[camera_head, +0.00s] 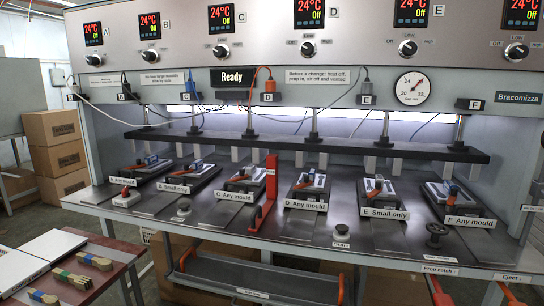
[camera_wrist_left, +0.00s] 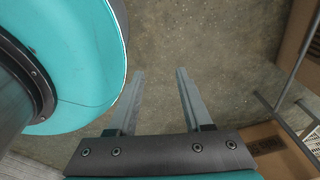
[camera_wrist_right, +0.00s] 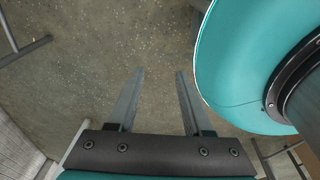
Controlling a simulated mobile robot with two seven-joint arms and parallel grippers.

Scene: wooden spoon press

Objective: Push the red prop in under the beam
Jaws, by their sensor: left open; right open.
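The red prop (camera_head: 270,184) stands upright at the front of the steel bench, between the C and D moulds. Its red foot (camera_head: 262,215) reaches toward the bench's front edge. The long black beam (camera_head: 330,146) runs across the press above the moulds. The prop's top shows just below the beam's front edge; I cannot tell whether it is under the beam or in front of it. My left gripper (camera_wrist_left: 160,72) is open and empty above bare floor. My right gripper (camera_wrist_right: 160,72) is also open and empty above floor. Neither gripper shows in the head view.
Several moulds sit along the bench (camera_head: 325,233). A shelf with red-ended handles (camera_head: 260,278) is below. A side table (camera_head: 105,285) is at lower left, cardboard boxes (camera_head: 55,150) behind.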

